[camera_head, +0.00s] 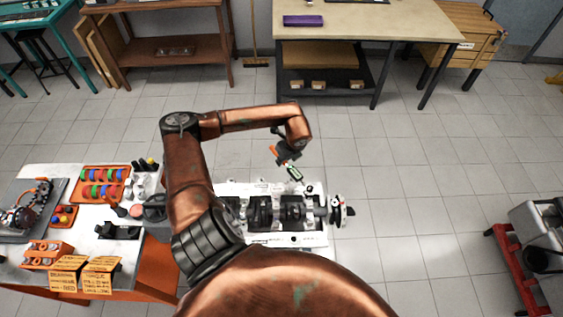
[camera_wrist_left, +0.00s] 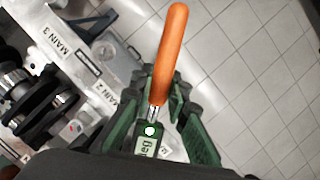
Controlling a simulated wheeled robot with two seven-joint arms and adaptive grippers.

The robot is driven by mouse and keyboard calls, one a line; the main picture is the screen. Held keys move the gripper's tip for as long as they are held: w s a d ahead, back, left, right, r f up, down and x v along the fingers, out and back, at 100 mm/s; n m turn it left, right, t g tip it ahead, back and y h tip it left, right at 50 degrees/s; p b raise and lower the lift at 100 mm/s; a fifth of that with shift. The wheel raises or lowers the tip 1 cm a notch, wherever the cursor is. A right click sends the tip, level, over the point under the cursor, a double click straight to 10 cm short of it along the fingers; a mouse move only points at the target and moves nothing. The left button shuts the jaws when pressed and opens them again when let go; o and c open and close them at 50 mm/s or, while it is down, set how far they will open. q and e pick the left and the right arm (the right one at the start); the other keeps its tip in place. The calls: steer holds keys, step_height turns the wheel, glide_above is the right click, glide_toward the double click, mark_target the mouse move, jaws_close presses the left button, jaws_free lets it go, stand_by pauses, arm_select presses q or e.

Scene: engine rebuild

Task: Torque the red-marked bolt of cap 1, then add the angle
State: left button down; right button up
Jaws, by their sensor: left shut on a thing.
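My left gripper (camera_head: 287,155) is shut on a digital torque wrench above the far side of the engine block (camera_head: 316,239). In the left wrist view the wrench's orange handle (camera_wrist_left: 171,50) rises between the green fingers of the left gripper (camera_wrist_left: 158,92). Its small display (camera_wrist_left: 147,146) reads "deg". The crankshaft (camera_head: 265,212) lies along the block among the main caps. Labels MAIN 3 and MAIN 2 show in the wrist view. A small red mark (camera_wrist_left: 79,126) shows near the lower left; I cannot tell which bolt it belongs to. The wrench's working end is hidden. My right gripper is out of view.
A work table (camera_head: 150,262) at left holds an orange rack (camera_head: 103,184), small bins and yellow cards (camera_head: 82,275). A red-framed stand (camera_head: 512,268) is at the right. A bench (camera_head: 375,22) stands at the back. The tiled floor right of the block is clear.

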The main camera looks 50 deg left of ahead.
arm_select(q)
steer(key=shift+w+d, duration=0.1)
steer(key=shift+w, duration=0.15)
steer(key=shift+w+d+m+b, duration=0.1)
steer(key=shift+w+m+b, duration=0.5)
steer(key=shift+w+b, duration=0.1)
steer(key=shift+w+t, duration=0.25)
steer(key=shift+t, duration=0.05)
stand_by(0.3)
steer(key=shift+w+d+m+b, duration=0.2)
steer(key=shift+w+m+b, duration=0.35)
steer(key=shift+w+m, duration=0.05)
steer(key=shift+w, duration=0.15)
steer(key=shift+w+d+m+t+b, duration=0.3)
steer(key=shift+w+m+b, duration=0.25)
steer(key=shift+w, duration=0.1)
steer(key=shift+w, duration=0.2)
stand_by(0.4)
steer(key=shift+w+d+m+b, duration=0.35)
steer(key=shift+w+m+b, duration=0.2)
steer(key=shift+w, duration=0.05)
